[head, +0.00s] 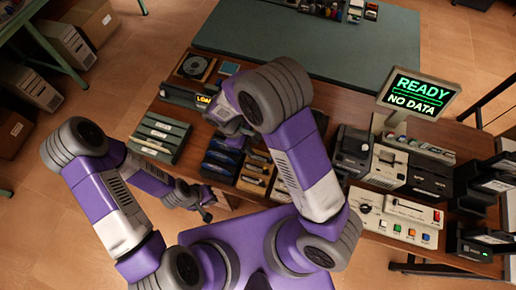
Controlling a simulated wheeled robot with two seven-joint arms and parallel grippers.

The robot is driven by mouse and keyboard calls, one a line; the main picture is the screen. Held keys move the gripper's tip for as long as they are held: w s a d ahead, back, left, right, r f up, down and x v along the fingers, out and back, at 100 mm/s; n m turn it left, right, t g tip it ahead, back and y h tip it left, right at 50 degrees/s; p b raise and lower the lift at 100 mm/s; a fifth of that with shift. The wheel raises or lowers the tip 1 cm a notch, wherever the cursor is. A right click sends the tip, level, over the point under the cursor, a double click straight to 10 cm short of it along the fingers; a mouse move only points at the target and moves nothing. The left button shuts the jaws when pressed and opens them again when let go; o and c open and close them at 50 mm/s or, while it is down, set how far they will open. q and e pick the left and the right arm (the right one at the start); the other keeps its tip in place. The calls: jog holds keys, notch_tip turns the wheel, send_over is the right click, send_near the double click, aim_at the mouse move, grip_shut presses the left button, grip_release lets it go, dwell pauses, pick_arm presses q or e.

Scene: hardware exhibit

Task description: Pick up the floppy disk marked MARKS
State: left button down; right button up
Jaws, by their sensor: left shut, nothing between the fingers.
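Several dark floppy disks stand in a wooden divided tray (240,168) on the wooden table. The left-hand part of the tray holds bluish disks (222,156). Their labels are too small to read, so I cannot tell which one is marked MARKS. My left gripper (207,214) is shut and empty, low and left of the tray by the table's near edge. My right gripper (222,118) is beyond the tray, beside a small "LOA..." sign (203,100). My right arm partly covers this area, and the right fingers are not clear.
A green slotted box (158,137) stands left of the tray. Drive units (386,165), a console with coloured buttons (399,220) and a screen reading "READY NO DATA" (419,95) fill the right.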

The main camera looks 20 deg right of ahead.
aim_at(259, 156)
jog(key=x, duration=0.7)
jog(key=shift+s+r, duration=0.1)
jog(key=shift+s, duration=0.35)
grip_shut()
